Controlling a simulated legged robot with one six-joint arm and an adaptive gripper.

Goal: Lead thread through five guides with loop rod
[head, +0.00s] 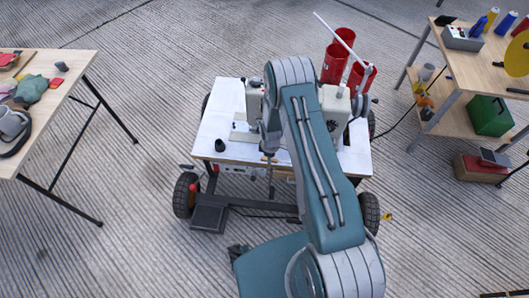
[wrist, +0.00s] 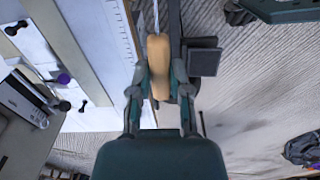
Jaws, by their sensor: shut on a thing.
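My gripper (wrist: 160,88) is shut on the tan handle (wrist: 158,62) of the loop rod. The rod's thin pale shaft (wrist: 156,16) runs out of the top of the wrist view, so its loop end is out of sight there. In the head view, a pale sewing machine (head: 255,98) stands on a white wheeled table (head: 212,125). My arm covers the machine's middle. Red cylinders (head: 333,66), perhaps thread holders, stand behind it, with a white bar (head: 333,31) slanting above them. I cannot make out the thread or clearly identify the guides.
A small dark cup (head: 220,145) sits on the table's front left. Small black knobs (wrist: 62,105) show left of my gripper. A wooden table (head: 68,93) with cloths stands left; a shelf (head: 470,75) with tools and a green box (head: 490,115) stands right.

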